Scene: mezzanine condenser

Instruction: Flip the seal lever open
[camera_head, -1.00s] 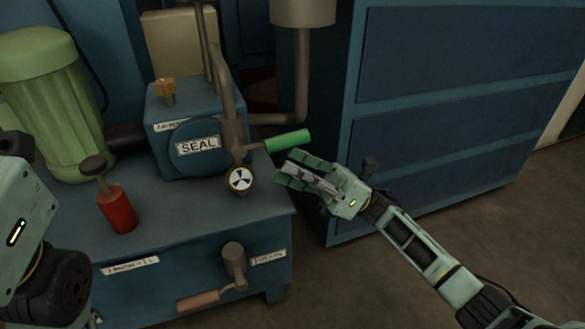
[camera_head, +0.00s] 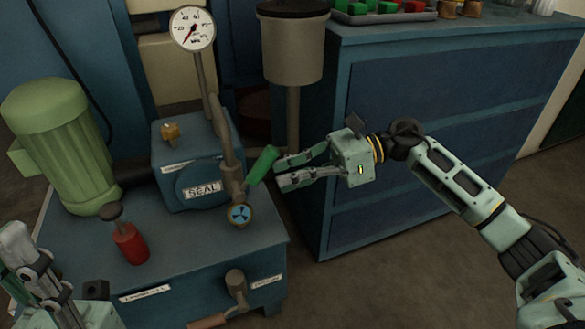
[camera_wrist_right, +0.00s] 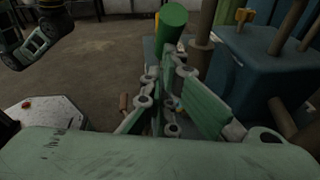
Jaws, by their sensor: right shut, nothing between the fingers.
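The seal lever has a green handle (camera_head: 262,165) on a brown pipe valve, beside the SEAL label (camera_head: 202,189) on the blue pump block. The handle tilts up and to the right. It also shows in the right wrist view (camera_wrist_right: 173,22), just beyond my fingers. My right gripper (camera_head: 281,172) is shut and empty, immediately right of the handle. Whether its fingertips touch the handle I cannot tell. My left gripper (camera_head: 22,262) is at the lower left, cut off by the frame, and its opening is unclear.
A round valve face (camera_head: 240,215) sits below the lever. A red-bodied plunger (camera_head: 130,243), a green motor (camera_head: 62,140) and a lower drain lever (camera_head: 237,286) are on the same blue unit. A gauge (camera_head: 192,28) rises behind. A blue cabinet (camera_head: 440,110) stands right, behind my right arm.

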